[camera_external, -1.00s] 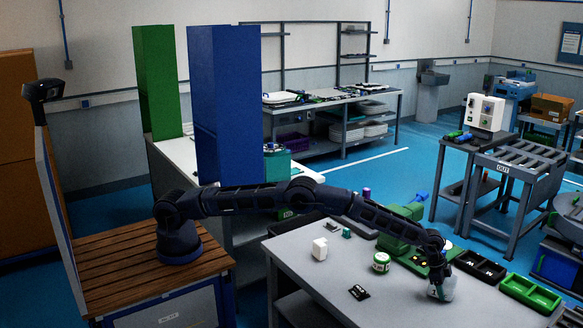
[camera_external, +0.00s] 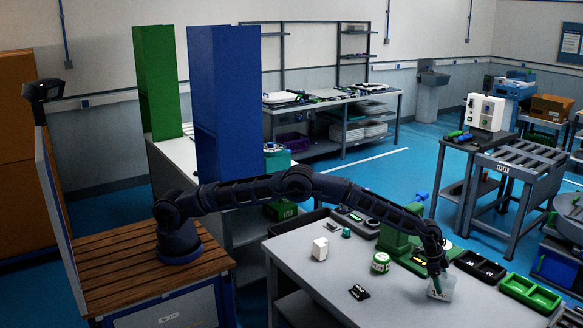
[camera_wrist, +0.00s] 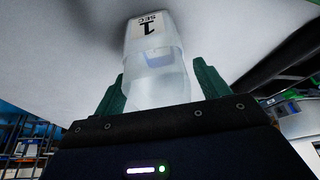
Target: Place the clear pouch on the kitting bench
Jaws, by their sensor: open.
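The clear pouch (camera_external: 443,289) is on the front right part of the grey kitting bench (camera_external: 405,300), at my gripper (camera_external: 436,276). In the wrist view, the pouch (camera_wrist: 156,62) is translucent, with a white label reading "1 SEC". It lies between the two green fingers of my gripper (camera_wrist: 160,88), which are spread apart. A gap shows at the right finger; whether the left finger touches the pouch is hard to tell. The pouch appears to rest on the bench top. My gripper hides part of it in the external view.
Black (camera_external: 479,265) and green (camera_external: 530,292) trays stand right of the pouch. A green-and-white jar (camera_external: 381,262), a white box (camera_external: 319,249) and a small black item (camera_external: 359,292) are on the bench to the left. The bench's front middle is clear.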

